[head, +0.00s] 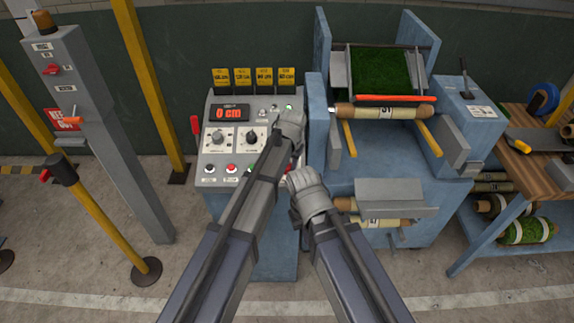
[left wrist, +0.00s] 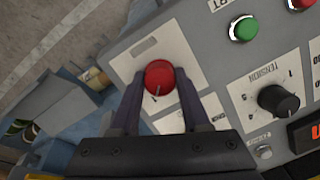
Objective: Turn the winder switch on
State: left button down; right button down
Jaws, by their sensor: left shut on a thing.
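The control panel (head: 212,157) stands in the middle of the head view, left of the blue winding machine. My left gripper (head: 291,121) is at the panel's right side and covers that part of it. In the left wrist view, a round red knob (left wrist: 158,74) with a pale pointer line sits on a light plate. My left gripper's fingers (left wrist: 158,103) are shut around the knob, one on each side. Its label is not readable, so I cannot confirm it is the winder switch. My right gripper (head: 306,186) is below and right of the left one, apart from the panel; its fingertips cannot be made out.
A black tension knob (left wrist: 278,100) and a green button (left wrist: 243,29) are near the red knob. A roll (head: 383,112) lies across the blue machine (head: 400,170). A grey post (head: 105,120) stands left; a wooden bench (head: 535,150) stands right.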

aim_at(289, 169)
dwell(0.3)
pick_arm(q)
jog(key=shift+c, duration=1.9)
grip_release()
jog(key=p+v, duration=0.7)
jog(key=v, duration=0.1)
jog(key=shift+p, duration=0.35)
jog(key=shift+f, duration=0.1)
jog(key=s+a+f+g+b, duration=0.1)
jog(key=s+a+f+b, duration=0.1)
jog(key=s, duration=1)
jog(key=s+a+f+n+g+b, duration=0.1)
jog(key=s+a+f+b, duration=0.2)
jog(key=s, duration=1)
jog(key=shift+a+f+g+b, duration=0.3)
jog(key=shift+a+f, duration=0.15)
jog(key=shift+a, duration=0.6)
